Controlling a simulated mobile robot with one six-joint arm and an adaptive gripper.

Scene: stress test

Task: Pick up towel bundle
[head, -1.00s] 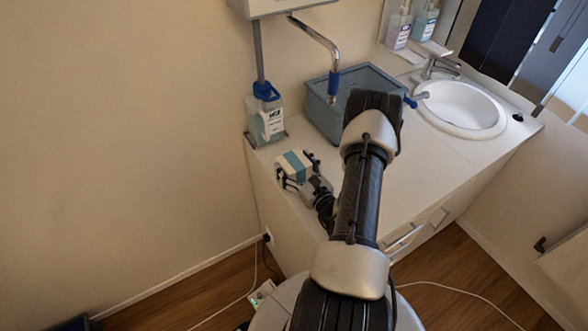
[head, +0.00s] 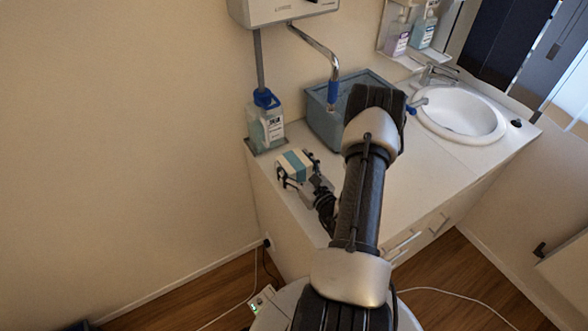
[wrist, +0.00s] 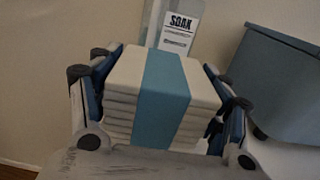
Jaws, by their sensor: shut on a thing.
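The towel bundle (head: 294,165) is a stack of folded white towels with a blue band around it. It is at the left end of the white counter (head: 400,165). My gripper (head: 300,172) is shut on the bundle from both sides. In the wrist view the bundle (wrist: 120,75) fills the middle, with a finger of my gripper (wrist: 158,105) against each side. The bundle looks level. Its underside is hidden, so I cannot tell whether it touches the counter.
A soap bottle (head: 267,125) labelled SOAK in the wrist view stands behind the bundle by the wall. A grey-blue basin (head: 322,125) is to the right of it. A sink (head: 462,108) is farther right. A metal tube (head: 318,50) hangs above the basin.

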